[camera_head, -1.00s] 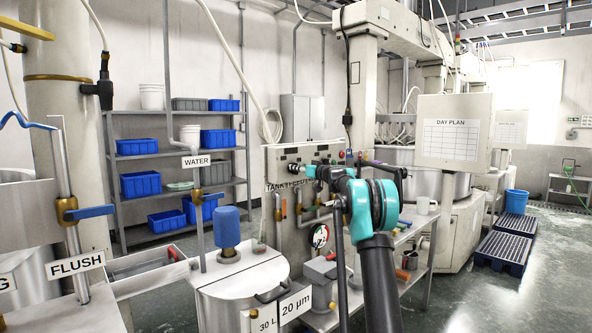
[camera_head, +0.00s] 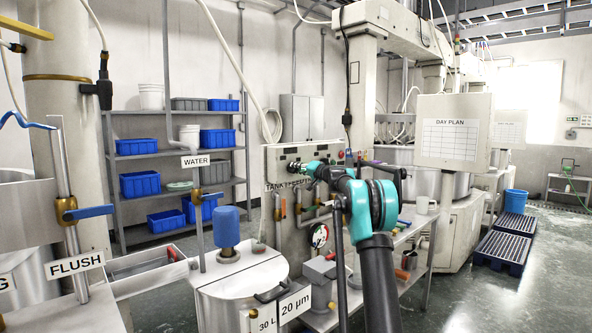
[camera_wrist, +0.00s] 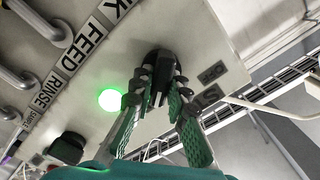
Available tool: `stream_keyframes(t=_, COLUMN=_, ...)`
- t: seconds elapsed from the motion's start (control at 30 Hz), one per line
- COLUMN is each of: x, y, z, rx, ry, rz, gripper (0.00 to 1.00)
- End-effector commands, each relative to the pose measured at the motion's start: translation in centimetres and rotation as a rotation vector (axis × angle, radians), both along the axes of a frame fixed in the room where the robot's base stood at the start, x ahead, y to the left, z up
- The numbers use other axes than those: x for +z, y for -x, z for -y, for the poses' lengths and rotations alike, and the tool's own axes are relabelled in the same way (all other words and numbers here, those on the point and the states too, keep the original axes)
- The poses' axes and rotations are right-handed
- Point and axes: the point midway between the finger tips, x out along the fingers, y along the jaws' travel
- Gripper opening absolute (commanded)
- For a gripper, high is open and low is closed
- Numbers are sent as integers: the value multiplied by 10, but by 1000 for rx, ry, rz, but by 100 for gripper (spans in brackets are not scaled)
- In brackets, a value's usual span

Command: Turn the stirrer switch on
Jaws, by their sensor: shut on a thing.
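In the wrist view a black rotary switch (camera_wrist: 158,72) sits on a pale control panel, and my gripper (camera_wrist: 163,84) is shut on its raised grip. The green finger pads stand on either side of it. A round green lamp (camera_wrist: 109,100) beside the switch is lit. I cannot read a stirrer label; the fingers partly hide the lettering near the knob. In the head view my gripper (camera_head: 310,169) reaches the panel (camera_head: 272,160) above the tank-feed pipes, and my arm hides part of the panel.
The wrist view shows a second black knob (camera_wrist: 68,148), sockets (camera_wrist: 211,74) and a strip reading FEED and RINSE (camera_wrist: 72,57).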

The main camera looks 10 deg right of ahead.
Motion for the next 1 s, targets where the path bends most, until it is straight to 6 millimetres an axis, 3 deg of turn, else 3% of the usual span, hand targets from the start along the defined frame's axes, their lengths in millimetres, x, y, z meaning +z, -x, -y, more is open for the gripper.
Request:
stream_keyframes(t=0.8, x=-1, y=0, z=1, rx=-1, ry=-104, rz=-76, gripper=0)
stream_keyframes(t=0.83, x=-1, y=0, z=1, rx=-1, ry=-104, rz=-76, gripper=16)
stream_keyframes(t=1.0, x=-1, y=0, z=1, rx=-1, ry=-104, rz=-76, gripper=36)
